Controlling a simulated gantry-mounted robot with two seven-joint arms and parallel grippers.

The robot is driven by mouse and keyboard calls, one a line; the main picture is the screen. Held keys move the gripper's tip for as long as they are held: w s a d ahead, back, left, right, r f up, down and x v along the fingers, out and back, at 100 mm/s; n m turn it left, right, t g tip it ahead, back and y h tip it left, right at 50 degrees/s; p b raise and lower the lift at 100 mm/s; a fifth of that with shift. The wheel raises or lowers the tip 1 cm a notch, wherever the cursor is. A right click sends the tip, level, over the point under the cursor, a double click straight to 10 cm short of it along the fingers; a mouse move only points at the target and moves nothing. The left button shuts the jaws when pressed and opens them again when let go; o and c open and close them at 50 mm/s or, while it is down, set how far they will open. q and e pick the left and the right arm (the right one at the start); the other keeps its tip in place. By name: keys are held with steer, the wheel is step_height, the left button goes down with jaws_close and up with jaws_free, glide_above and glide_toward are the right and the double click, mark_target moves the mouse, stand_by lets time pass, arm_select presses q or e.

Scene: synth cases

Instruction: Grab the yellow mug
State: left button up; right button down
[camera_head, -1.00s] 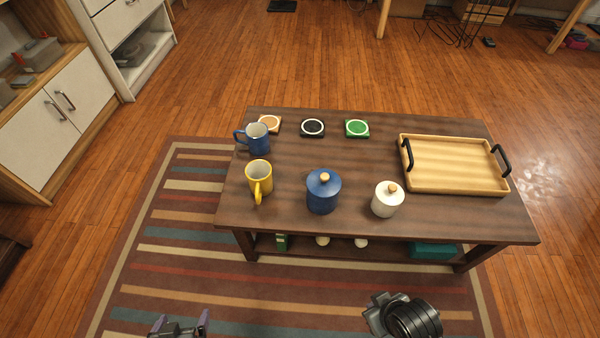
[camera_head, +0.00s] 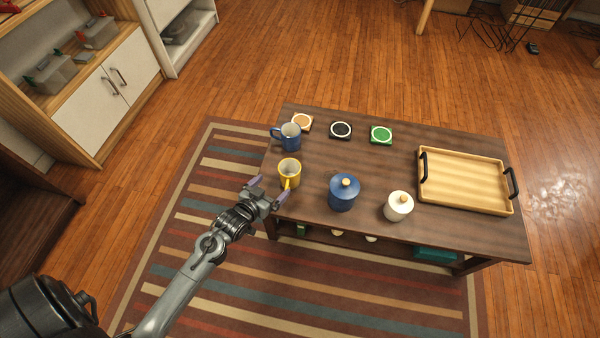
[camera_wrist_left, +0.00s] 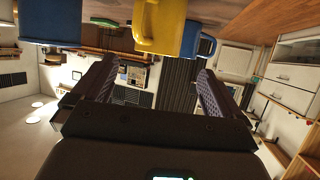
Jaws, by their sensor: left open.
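The yellow mug (camera_head: 289,171) stands upright on the left part of the dark wooden table (camera_head: 320,160), its handle toward my left gripper. My left gripper (camera_head: 268,189) is open at the table's front left edge, its fingers just short of the mug. In the left wrist view the yellow mug (camera_wrist_left: 165,22) appears upside down at the top, beyond the two spread fingers of the left gripper (camera_wrist_left: 152,85), with nothing between them. A blue mug (camera_head: 289,137) stands just behind the yellow one and also shows in the left wrist view (camera_wrist_left: 203,45). My right gripper is not in view.
A blue lidded jar (camera_head: 342,196) and a white lidded jar (camera_head: 398,207) stand to the right along the front. A wooden tray (camera_head: 465,207) fills the right end.

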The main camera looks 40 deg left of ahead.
arm_select(q)
steer(key=b, duration=0.3)
glide_toward(295, 163)
steer(key=shift+w+a+f, duration=0.1)
steer(key=shift+w+f, duration=0.05)
steer(key=b+x, duration=0.1)
steer(key=x, duration=0.1)
steer(key=b+x, duration=0.1)
steer(key=b, duration=0.1)
steer(key=shift+w+f, duration=0.25)
steer(key=shift+f, duration=0.2)
steer(key=shift+w+a+f+b, duration=0.1)
steer(key=shift+w+b, duration=0.4)
steer(key=shift+w, duration=0.2)
steer(key=shift+s, duration=0.1)
steer(key=shift+c, duration=1)
steer(key=c, duration=0.9)
